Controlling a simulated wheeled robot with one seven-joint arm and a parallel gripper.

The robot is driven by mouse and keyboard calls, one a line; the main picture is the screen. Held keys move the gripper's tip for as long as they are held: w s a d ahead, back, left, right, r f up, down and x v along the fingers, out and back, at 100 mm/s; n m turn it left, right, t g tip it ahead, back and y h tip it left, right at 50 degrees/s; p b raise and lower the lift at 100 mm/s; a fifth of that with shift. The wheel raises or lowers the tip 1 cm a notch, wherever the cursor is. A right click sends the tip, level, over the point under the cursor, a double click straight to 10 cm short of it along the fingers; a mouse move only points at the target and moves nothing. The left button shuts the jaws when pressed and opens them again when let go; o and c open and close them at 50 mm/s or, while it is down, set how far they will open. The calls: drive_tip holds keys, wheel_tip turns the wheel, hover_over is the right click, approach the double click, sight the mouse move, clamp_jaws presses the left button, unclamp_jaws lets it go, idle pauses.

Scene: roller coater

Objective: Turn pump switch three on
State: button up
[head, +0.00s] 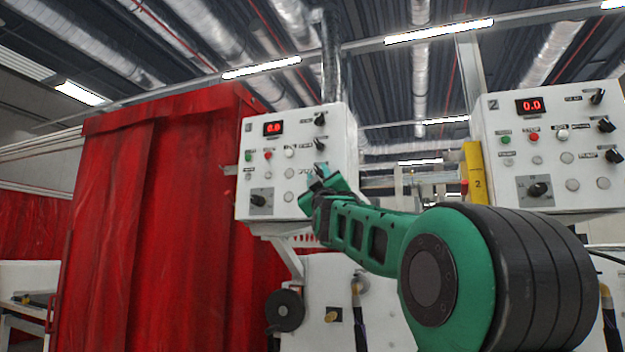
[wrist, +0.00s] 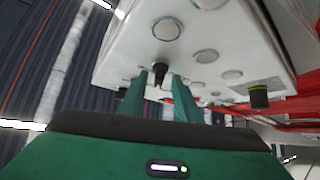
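A white control panel (head: 272,155) with a red 0.0 display stands at the centre left in the head view. Black rotary switches (head: 320,118) run down its right side; their small labels are unreadable. My gripper (head: 322,174) is at the lowest switch of that column and partly hides it. In the wrist view, my gripper (wrist: 160,76) has its two green fingers apart, with a black switch (wrist: 160,70) seen between their tips. I cannot tell whether the fingers touch it. The switch's on or off setting is not clear.
A second panel (head: 550,150), marked 2, stands at the right with similar switches. A black selector on a grey plate (head: 262,197) is at the first panel's lower left. A red curtain (head: 160,200) fills the left. A yellow post (head: 476,172) stands between the panels.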

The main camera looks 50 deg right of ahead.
drive_tip(key=shift+w+d+r, duration=0.15)
drive_tip(key=shift+w+r, duration=0.05)
clamp_jaws()
drive_tip(key=shift+w+m, duration=0.1)
drive_tip(key=shift+m, duration=0.2)
drive_tip(key=m+g+h, duration=0.2)
drive_tip(key=m, duration=0.1)
drive_tip(key=m+g+h, duration=0.3)
drive_tip(key=m, duration=0.1)
drive_tip(key=m+g+h, duration=0.2)
drive_tip(key=m+g, duration=0.1)
drive_tip(key=m, duration=0.1)
drive_tip(key=shift+w+a+f+h, duration=0.2)
drive_tip(key=shift+w+h, duration=0.1)
drive_tip(key=shift+w, duration=0.1)
drive_tip(key=m+g, duration=0.6)
drive_tip(key=m, duration=0.1)
drive_tip(key=m+g+h, duration=0.1)
drive_tip(key=m+g, duration=0.5)
drive_tip(key=m, duration=0.1)
drive_tip(key=shift+w+r+g, duration=0.1)
drive_tip(key=shift+r+g, duration=0.05)
drive_tip(key=shift+g, duration=0.25)
drive_tip(key=shift+m, duration=0.4)
